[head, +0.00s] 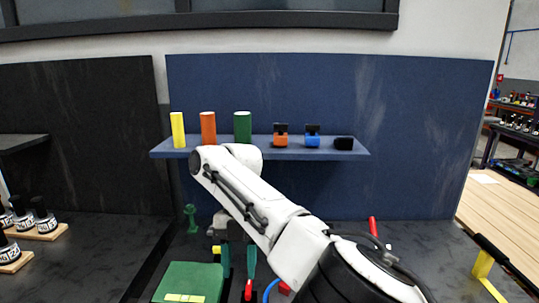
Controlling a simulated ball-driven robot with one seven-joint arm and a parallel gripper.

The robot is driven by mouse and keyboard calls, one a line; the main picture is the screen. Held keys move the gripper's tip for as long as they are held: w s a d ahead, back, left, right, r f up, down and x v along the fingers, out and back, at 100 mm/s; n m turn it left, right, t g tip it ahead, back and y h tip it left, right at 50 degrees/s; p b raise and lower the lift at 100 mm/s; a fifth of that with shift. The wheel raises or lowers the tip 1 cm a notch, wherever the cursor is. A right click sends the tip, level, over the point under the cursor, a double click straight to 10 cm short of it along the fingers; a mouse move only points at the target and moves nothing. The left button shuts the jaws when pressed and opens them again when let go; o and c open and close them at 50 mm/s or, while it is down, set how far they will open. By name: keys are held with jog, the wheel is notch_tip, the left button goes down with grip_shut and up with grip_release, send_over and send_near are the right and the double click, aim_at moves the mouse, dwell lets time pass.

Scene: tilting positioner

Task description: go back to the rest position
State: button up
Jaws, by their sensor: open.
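My white arm rises from the lower right and bends at the top in front of the shelf. My gripper (238,272) hangs down below that bend, partly hidden behind my arm. Its two dark teal fingers are apart, and I see nothing held between them. A green block-like thing (188,278) with a yellow patch stands at the left of the fingers, close to them in the picture. A small red piece (248,291) shows just below the right finger. Whether any of these touch the gripper I cannot tell.
A blue shelf (360,154) holds yellow (178,130), orange (208,129) and green (243,127) cylinders and smaller pieces. A green peg-like thing (191,218) stands behind the green block. Black-capped bottles (43,216) stand at left. A yellow-and-black piece (483,265) is at right.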

jog(key=s+a+f+m+t+y, duration=0.1)
jog(key=s+f+m+y, duration=0.1)
jog(key=s+f+m, duration=0.6)
jog(key=s+a+f+m+t+y, duration=0.1)
jog(key=f+m+y, duration=0.15)
jog(key=f, duration=1.05)
jog(key=s+d+f+m+t, duration=0.2)
jog(key=s+d+m+t, duration=0.15)
jog(key=d+m, duration=0.45)
jog(key=s+d+f+m+t, duration=0.2)
jog(key=s+d+m, duration=0.2)
jog(key=d+m, duration=0.4)
jog(key=s+d+r+m+t+h, duration=0.1)
jog(key=s+d+r+m+h, duration=0.1)
jog(key=s+d+m, duration=0.55)
jog(key=s+d+r+m+t+h, duration=0.1)
jog(key=s+d+r+m+h, duration=0.3)
jog(key=d, duration=0.7)
jog(key=s+f+n+g+b, duration=0.1)
jog(key=s+f+g+b, duration=0.1)
jog(key=s+f+b, duration=0.3)
jog(key=s+d+f+g+y+b, duration=0.1)
jog(key=s+f+b, duration=0.4)
jog(key=f, duration=0.8)
jog(key=shift+s+n+g, duration=0.4)
jog(key=shift+g, duration=0.15)
